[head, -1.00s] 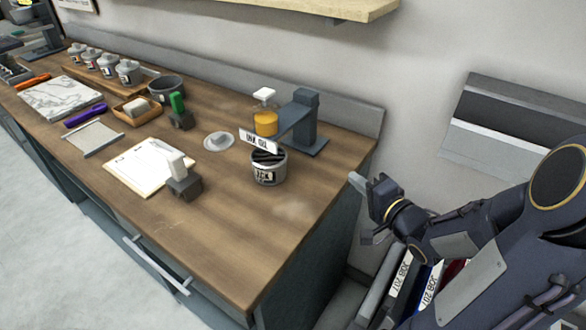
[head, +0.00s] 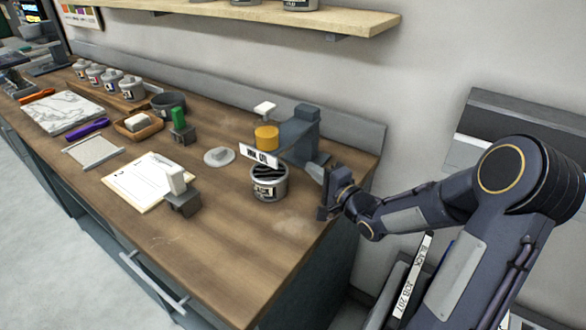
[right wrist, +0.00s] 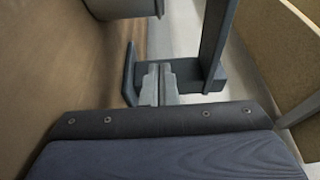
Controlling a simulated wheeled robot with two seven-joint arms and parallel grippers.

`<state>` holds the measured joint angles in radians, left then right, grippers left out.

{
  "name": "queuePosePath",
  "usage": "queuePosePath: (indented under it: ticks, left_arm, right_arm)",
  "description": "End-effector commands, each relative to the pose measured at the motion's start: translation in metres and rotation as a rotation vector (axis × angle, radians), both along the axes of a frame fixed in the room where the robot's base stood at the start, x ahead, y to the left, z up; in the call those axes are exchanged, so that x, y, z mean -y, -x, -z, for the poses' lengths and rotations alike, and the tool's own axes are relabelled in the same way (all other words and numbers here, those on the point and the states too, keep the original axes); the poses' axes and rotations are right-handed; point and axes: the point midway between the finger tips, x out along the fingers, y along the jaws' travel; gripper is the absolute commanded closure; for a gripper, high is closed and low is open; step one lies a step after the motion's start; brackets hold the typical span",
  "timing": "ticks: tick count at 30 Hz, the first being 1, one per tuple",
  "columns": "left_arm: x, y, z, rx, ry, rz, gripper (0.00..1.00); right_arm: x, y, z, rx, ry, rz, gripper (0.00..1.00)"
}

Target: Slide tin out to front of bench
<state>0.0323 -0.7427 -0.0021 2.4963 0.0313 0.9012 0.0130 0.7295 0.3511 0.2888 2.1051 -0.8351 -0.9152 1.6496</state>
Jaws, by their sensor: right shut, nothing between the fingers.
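The tin (head: 268,188) is an open grey can with a dark label and black contents. A grey rounded rim, likely the tin (right wrist: 122,8), is at the top there. My left gripper is not in view.
An amber bottle (head: 266,138) is at the stand behind the tin. A pale round lid (head: 219,157) lies to its left. A clipboard (head: 140,180) and a small stamp-like block (head: 183,200) are further left. The bench front before the tin is clear.

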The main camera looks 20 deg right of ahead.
Motion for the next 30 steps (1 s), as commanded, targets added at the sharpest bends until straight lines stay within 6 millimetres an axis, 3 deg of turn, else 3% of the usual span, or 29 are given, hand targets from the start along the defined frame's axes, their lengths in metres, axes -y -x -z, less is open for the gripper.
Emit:
queuePosePath:
  ticks: [8, 15, 30]
  left_arm:
    - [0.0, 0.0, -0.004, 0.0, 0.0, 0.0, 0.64]
    - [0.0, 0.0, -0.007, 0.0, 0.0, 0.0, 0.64]
    - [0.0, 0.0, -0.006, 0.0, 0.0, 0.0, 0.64]
  right_arm:
    - [-0.013, -0.058, 0.0, 0.001, -0.001, -0.003, 1.0]
    - [-0.04, -0.037, -0.001, -0.001, 0.0, -0.002, 1.0]
    - [-0.045, -0.033, 0.0, 0.0, 0.001, 0.0, 1.0]
